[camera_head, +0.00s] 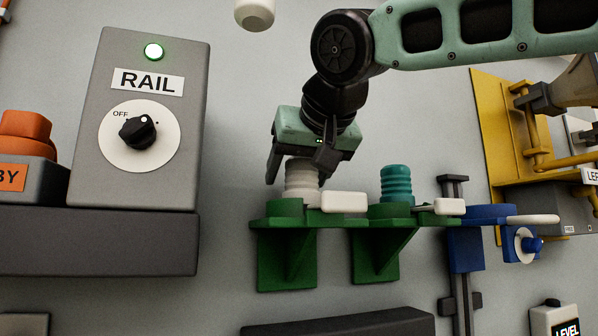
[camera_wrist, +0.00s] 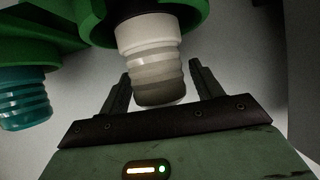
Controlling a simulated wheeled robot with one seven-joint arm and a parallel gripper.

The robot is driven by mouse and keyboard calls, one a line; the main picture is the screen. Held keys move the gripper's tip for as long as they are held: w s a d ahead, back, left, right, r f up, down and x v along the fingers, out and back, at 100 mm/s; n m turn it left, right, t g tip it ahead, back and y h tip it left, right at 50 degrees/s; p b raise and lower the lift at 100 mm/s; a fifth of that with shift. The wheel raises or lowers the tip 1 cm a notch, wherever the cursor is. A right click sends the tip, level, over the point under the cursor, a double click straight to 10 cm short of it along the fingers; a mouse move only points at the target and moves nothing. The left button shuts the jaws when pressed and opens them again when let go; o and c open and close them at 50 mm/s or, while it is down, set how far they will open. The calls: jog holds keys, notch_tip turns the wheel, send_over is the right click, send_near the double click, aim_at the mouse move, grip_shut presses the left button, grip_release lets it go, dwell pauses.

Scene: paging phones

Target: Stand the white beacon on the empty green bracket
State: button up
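The white ribbed beacon (camera_head: 302,176) stands upright at the left green bracket (camera_head: 287,256), its lower end at the bracket's ring. In the wrist view the beacon (camera_wrist: 150,62) goes into the green ring (camera_wrist: 192,22); its exact seating is hidden. My gripper (camera_head: 300,172) is above the bracket, with its fingers on either side of the beacon. In the wrist view the fingers (camera_wrist: 160,85) stand apart with narrow gaps beside the beacon, so it looks open. A teal ribbed beacon (camera_head: 396,184) stands on the right green bracket (camera_head: 376,258).
White levers (camera_head: 343,202) sit at the green brackets' fronts. A blue fixture (camera_head: 466,248) is just to the right, and a yellow frame (camera_head: 495,125) lies beyond. The grey RAIL box (camera_head: 165,60) is on the left. A dark ledge (camera_head: 345,325) is below.

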jog(key=b+v, duration=0.2)
jog(key=v, duration=1)
dwell(0.5)
